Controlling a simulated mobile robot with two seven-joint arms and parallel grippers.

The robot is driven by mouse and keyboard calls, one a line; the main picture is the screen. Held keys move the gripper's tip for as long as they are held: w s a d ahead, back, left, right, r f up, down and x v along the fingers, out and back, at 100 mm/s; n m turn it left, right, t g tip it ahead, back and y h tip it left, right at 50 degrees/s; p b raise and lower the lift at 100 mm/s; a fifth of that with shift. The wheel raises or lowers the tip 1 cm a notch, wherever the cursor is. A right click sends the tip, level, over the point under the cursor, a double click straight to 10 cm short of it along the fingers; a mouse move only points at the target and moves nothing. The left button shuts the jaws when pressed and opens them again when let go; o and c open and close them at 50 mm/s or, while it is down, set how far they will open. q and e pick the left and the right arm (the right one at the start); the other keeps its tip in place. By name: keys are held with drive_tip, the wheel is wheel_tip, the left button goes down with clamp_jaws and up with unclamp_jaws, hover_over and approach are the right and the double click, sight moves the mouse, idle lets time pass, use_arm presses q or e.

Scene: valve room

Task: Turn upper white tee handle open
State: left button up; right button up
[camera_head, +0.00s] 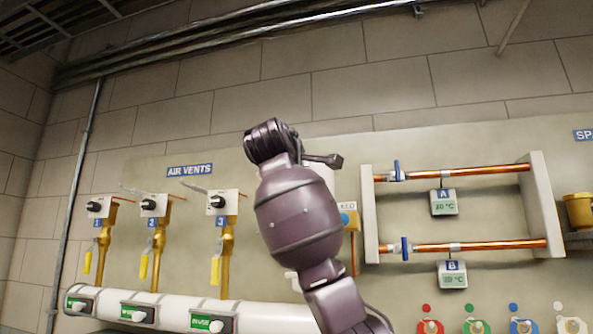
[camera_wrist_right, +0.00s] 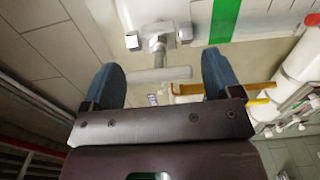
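A white tee handle (camera_wrist_right: 160,75) shows in the right wrist view, a pale crossbar on a short stem. It lies between and apparently beyond the two blue-grey fingers of my right gripper (camera_wrist_right: 161,75). The fingers are wide apart, and I see no contact with the handle. In the head view my right arm rises through the middle and covers part of the wall panel, and I cannot make out the tee handle there. A small white part (camera_head: 292,276) peeks out left of the arm; I cannot tell what it is. My left gripper is not in view.
Air vent valves with yellow levers (camera_head: 216,270) stand left of my arm. Copper pipes (camera_head: 470,174) with blue handles run to the right. A white pipe (camera_head: 170,309) lies low at left. Coloured knobs (camera_head: 476,326) line the bottom right.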

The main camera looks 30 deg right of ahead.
drive_tip(key=b+v, duration=0.2)
drive_tip(key=v, duration=0.8)
drive_tip(key=shift+s+a, duration=0.25)
drive_tip(key=shift+a, duration=0.05)
drive_tip(key=shift+m, duration=0.3)
